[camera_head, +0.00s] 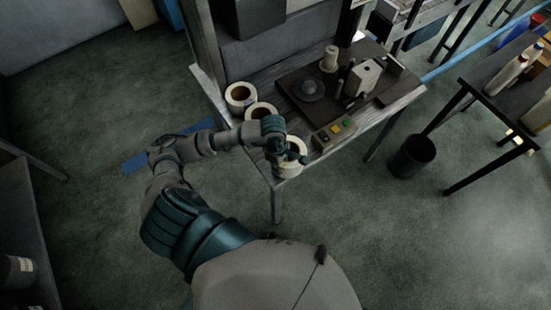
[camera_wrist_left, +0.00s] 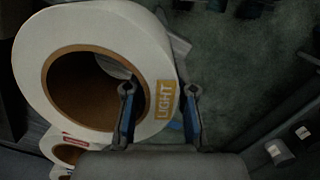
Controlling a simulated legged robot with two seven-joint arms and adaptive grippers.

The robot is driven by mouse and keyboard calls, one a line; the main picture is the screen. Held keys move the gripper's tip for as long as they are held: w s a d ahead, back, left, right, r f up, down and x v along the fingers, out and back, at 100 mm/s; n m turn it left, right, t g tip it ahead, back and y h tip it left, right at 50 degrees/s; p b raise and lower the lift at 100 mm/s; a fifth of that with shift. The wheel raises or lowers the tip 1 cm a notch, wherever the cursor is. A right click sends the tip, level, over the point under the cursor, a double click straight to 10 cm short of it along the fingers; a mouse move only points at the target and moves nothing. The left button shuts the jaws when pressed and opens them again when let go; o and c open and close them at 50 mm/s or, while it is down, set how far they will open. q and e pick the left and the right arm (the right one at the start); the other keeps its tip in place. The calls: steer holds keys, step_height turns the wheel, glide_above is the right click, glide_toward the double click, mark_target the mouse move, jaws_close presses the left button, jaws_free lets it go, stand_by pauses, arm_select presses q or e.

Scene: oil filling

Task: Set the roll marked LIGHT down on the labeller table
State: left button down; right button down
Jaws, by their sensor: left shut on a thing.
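The roll marked LIGHT is a white roll (camera_head: 291,172) with a brown core, at the near left corner of the labeller table (camera_head: 257,163). In the left wrist view the roll (camera_wrist_left: 125,28) is large and close, with a tan LIGHT label (camera_wrist_left: 165,98) on its face. My left gripper (camera_head: 284,154) is shut on the roll's wall, one finger at the core side and one outside. It also shows in the left wrist view (camera_wrist_left: 160,95). I cannot tell whether the roll's underside touches the table. My right gripper is not in view.
Two other white rolls, one at the back (camera_head: 239,97) and one nearer (camera_head: 260,112), stand along the table's left edge. The labeller machine (camera_head: 310,88) and a button box (camera_head: 335,133) sit to the right. A black bin (camera_head: 412,156) stands on the floor.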

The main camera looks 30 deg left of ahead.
arm_select(q)
steer(key=shift+w+a+f, duration=0.1)
steer(key=shift+w+a, duration=0.35)
steer(key=shift+a, duration=0.2)
steer(key=shift+w+a, duration=0.4)
steer(key=shift+a, duration=0.2)
steer(key=f, duration=0.1)
steer(key=f+p, duration=0.1)
steer(key=shift+w+a+f, duration=0.25)
steer(key=shift+a+f, duration=0.05)
steer(key=shift+a, duration=0.1)
steer(key=shift+f, duration=0.5)
steer(key=c, duration=1)
jaws_free()
steer(key=shift+o, duration=0.2)
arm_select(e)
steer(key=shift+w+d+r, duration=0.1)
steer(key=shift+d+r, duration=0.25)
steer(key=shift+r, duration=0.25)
arm_select(q)
steer(key=shift+r, duration=0.1)
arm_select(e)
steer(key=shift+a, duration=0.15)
